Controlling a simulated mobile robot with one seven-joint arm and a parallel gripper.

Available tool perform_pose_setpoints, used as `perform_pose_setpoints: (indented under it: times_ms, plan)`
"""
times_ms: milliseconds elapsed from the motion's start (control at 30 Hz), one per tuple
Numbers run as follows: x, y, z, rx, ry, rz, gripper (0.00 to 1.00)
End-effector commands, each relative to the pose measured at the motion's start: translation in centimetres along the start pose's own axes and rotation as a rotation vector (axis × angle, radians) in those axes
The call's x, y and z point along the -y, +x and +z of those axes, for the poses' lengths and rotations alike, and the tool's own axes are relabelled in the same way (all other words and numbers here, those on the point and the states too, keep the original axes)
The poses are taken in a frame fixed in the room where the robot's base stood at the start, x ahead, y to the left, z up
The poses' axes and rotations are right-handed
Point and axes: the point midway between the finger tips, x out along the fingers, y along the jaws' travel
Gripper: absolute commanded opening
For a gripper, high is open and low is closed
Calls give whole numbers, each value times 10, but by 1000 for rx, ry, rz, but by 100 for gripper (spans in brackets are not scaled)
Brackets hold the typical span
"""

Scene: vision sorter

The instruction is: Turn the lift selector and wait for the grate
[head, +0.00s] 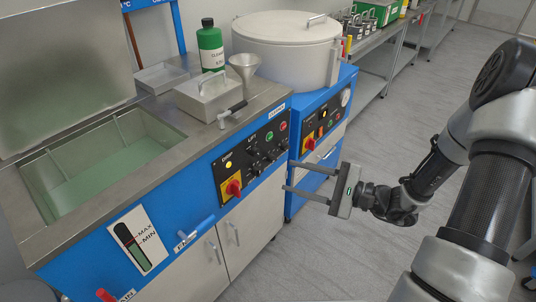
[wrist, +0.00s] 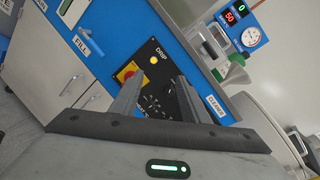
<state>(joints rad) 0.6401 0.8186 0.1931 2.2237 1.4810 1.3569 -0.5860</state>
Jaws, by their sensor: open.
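The black control panel (head: 252,158) is on the blue front of the washing tank unit. It carries several small dark knobs, a yellow lamp, a green and a red button and a red-on-yellow rotary switch (head: 233,187). I cannot tell which knob is the lift selector; the lettering is too small. My gripper (head: 286,175) is open and empty, in front of and to the right of the panel, fingers pointing at the unit. In the wrist view the panel (wrist: 154,60) shows beyond the fingers, which partly cover it. The open tank (head: 85,165) holds greenish liquid; no grate can be made out.
A blue fill handle (head: 195,232) sticks out below the panel. A metal box (head: 208,97), a funnel (head: 243,68) and a green bottle (head: 210,45) stand on the worktop. A second blue unit with a round lidded drum (head: 286,45) stands behind. The floor at right is clear.

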Motion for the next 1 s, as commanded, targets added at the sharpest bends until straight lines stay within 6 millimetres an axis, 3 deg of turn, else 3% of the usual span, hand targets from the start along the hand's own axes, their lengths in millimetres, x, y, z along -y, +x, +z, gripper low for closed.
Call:
perform_pose_setpoints:
  times_ms: [33, 100, 200, 333, 467, 1000]
  plan:
    - [-8, -4, -29, -18, 42, -74, 42]
    - [-8, -8, -51, -41, 74, -148, 42]
    - [-7, -13, -67, -62, 97, -210, 42]
    - [-5, -8, -72, -69, 104, -228, 42]
    - [-2, 10, -73, -67, 103, -223, 42]
    - [22, 122, -82, -67, 102, -223, 42]
